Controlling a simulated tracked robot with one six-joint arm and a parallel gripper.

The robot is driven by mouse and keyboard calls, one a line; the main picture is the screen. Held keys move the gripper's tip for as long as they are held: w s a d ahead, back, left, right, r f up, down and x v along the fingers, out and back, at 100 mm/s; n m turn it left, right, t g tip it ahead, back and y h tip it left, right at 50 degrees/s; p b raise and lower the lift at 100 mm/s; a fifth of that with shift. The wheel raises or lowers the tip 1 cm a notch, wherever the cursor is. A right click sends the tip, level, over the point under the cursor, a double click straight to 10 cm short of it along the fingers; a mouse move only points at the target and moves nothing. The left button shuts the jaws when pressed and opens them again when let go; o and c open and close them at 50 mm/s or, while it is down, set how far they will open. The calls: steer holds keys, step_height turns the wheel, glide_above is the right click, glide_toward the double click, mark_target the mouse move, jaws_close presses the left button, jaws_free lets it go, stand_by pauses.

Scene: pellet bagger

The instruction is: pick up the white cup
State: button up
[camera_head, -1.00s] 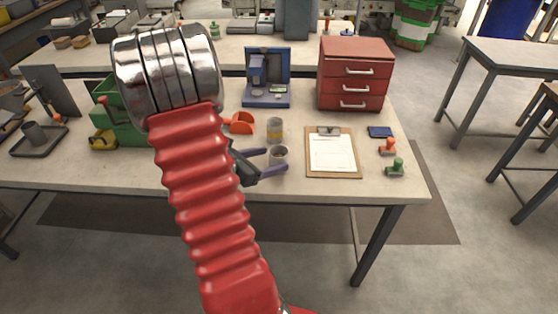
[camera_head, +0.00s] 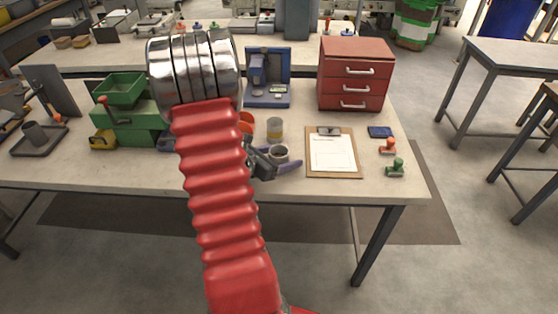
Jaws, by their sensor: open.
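The white cup (camera_head: 279,154) stands near the front edge of the workbench, left of the clipboard. It looks pale grey-white with a dark inside. My gripper (camera_head: 281,159) is open at the cup, coming from the left. One purple-grey finger shows on the near side of the cup, reaching to the right. The far finger is mostly hidden beside the cup and my gripper body. The cup appears to be between the fingers; I cannot tell whether they touch it.
An orange scoop (camera_head: 246,122) is behind my arm. A red drawer cabinet (camera_head: 354,74) stands behind.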

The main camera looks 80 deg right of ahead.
steer(key=shift+s+d+f, duration=0.2)
steer(key=shift+d, duration=0.1)
steer(key=shift+c, duration=0.2)
steer(key=c, duration=1.2)
steer(key=shift+r, duration=0.1)
steer(key=shift+o, duration=0.3)
steer(key=shift+r, duration=4.95)
